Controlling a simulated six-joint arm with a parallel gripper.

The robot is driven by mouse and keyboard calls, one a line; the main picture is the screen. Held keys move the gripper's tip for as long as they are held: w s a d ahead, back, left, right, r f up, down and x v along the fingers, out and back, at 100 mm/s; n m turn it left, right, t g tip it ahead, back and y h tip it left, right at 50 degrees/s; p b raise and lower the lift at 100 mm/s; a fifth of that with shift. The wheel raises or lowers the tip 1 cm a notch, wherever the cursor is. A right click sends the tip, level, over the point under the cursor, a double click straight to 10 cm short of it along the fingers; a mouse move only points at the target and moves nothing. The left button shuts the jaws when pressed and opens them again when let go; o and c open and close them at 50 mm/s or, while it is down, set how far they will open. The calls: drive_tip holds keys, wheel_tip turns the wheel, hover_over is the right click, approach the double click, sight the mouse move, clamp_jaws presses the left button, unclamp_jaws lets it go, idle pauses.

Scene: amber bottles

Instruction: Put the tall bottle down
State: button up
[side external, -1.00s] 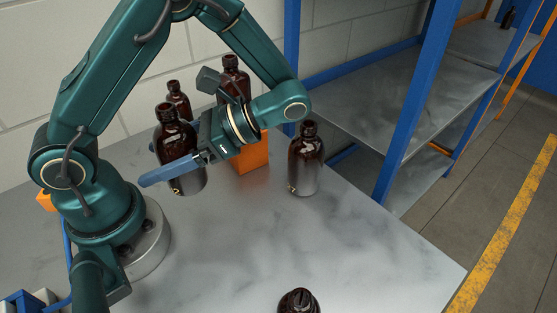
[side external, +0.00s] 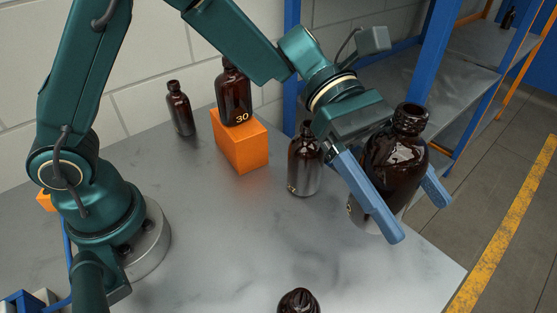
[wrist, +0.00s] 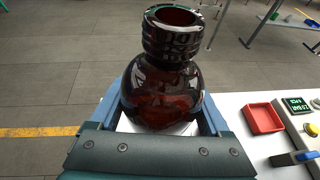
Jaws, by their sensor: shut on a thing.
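A large amber bottle (side external: 392,168) with an open, capless neck is held upright between the blue fingers of my gripper (side external: 412,212). It is at the right side of the table in the side external view and looks raised above the tabletop; the exact gap cannot be told. In the wrist view the bottle (wrist: 165,85) fills the middle, with a finger of my gripper (wrist: 165,118) on each side. Its lower part is partly hidden by the near finger and the gripper body.
An amber bottle (side external: 303,165) stands just left of my gripper. Another, marked 30, (side external: 234,95) stands on an orange block (side external: 243,148). A smaller bottle (side external: 180,108) stands behind, and one (side external: 299,301) at the front edge. The table's middle (side external: 225,225) is clear. A red tray (wrist: 263,118) shows in the wrist view.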

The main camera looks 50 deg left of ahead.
drive_tip(key=w+d+r+n+t, duration=0.1)
drive_tip(key=w+r+n+t, duration=0.1)
drive_tip(key=w+n+t, duration=0.2)
drive_tip(key=f, duration=1.5)
drive_tip(key=shift+w+f, duration=0.25)
drive_tip(key=shift+w, duration=0.05)
drive_tip(key=shift+f, duration=0.15)
drive_tip(key=o, duration=1.4)
drive_tip(key=shift+a+r, duration=0.3)
drive_tip(key=v, duration=0.7)
drive_tip(key=shift+s+d, duration=0.1)
drive_tip(key=shift+s, duration=0.05)
